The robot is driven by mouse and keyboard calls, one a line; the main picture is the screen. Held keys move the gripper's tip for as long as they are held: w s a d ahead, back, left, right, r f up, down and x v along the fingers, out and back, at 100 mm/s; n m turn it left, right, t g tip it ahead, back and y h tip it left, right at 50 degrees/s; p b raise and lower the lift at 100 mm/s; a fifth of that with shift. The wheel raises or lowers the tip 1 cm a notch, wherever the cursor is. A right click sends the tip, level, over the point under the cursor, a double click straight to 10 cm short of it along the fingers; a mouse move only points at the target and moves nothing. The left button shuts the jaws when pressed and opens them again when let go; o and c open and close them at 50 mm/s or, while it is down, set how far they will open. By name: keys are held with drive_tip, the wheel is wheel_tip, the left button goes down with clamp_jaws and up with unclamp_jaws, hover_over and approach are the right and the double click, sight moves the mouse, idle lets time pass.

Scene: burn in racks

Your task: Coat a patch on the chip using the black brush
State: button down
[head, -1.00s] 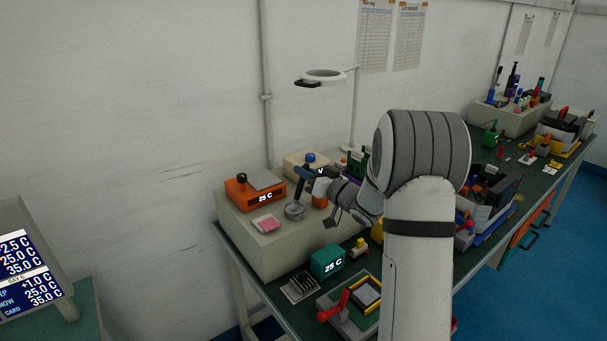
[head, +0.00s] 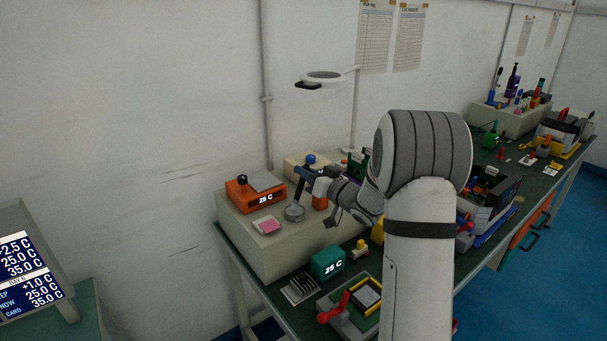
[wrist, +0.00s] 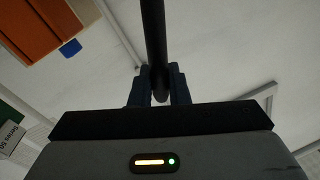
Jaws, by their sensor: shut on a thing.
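My gripper (wrist: 158,88) is shut on a black rod (wrist: 153,40), the handle of the black brush, which runs up out of the wrist view. In the head view my gripper (head: 304,174) hangs above the raised beige shelf, right of the orange "25 C" box. The brush's tip is not clear there. A grey round piece (head: 294,213) sits just below the gripper; I cannot tell whether it is a stand on the shelf or part of the tool. A pink square pad (head: 267,225) lies to its left. I cannot make out which thing is the chip.
The orange box (head: 256,195) with a black knob stands at the shelf's left end. A teal "25 C" box (head: 328,263), a slotted rack (head: 299,288) and a red-handled fixture (head: 332,309) stand on the lower bench. A ring lamp (head: 323,77) hangs above. My arm hides the middle bench.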

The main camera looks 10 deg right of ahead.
drive_tip(key=shift+r+p, duration=1.8)
drive_tip(key=shift+r, duration=1.4)
drive_tip(key=shift+f, duration=0.1)
